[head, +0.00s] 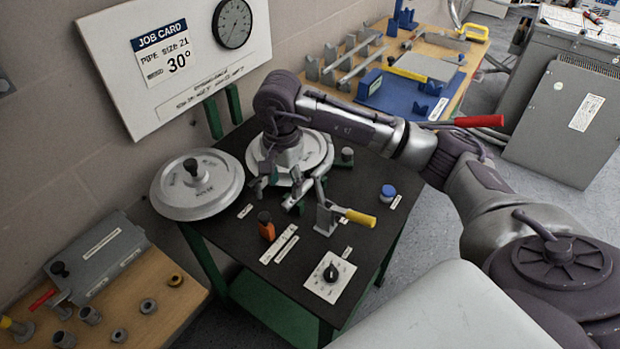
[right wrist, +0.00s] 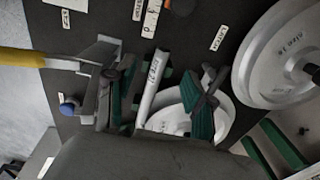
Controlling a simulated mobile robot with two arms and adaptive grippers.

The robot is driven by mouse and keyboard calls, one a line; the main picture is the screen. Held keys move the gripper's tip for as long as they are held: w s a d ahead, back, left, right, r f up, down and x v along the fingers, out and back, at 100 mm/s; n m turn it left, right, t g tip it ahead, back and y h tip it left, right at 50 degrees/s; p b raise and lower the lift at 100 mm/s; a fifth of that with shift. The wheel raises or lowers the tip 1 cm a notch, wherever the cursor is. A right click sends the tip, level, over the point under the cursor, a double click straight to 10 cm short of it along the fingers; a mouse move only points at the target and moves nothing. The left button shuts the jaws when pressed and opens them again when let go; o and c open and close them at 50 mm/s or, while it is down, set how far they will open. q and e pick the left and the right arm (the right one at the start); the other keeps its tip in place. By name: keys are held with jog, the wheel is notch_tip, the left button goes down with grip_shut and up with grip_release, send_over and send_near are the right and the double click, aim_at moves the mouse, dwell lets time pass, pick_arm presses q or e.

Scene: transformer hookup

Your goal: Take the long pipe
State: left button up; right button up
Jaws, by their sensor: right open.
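My right gripper (head: 291,196) points down over the black table in the head view, in front of a round silver lid. In the right wrist view its two fingers (right wrist: 160,80) stand apart, with dark green pads. A light grey pipe (right wrist: 152,88) with small unclear lettering lies between them, with visible gaps on both sides. I cannot tell whether this is the long pipe; its near end is hidden by my gripper body. In the head view the gripper mostly hides it. My left gripper is not in view.
A yellow-handled toggle clamp (head: 327,211) stands close beside the gripper. An orange object (head: 266,226), a dial plate (head: 330,277) and a blue-capped item (head: 388,192) are on the table (head: 358,262). A rack with bars (head: 345,58) stands behind.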

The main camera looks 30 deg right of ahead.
aim_at(284, 205)
notch_tip(284, 205, down, 3)
jog(key=shift+w+r, duration=0.1)
jog(key=f+p, duration=0.1)
jog(key=f, duration=0.1)
jog(key=f+p, duration=0.1)
jog(key=f, duration=0.1)
jog(key=shift+w+a+f+p, duration=0.1)
jog(key=shift+a+p, duration=0.15)
jog(key=shift+p, duration=0.05)
jog(key=shift+w+f, duration=0.1)
jog(key=shift+f, duration=0.5)
grip_shut()
jog(key=shift+r, duration=0.1)
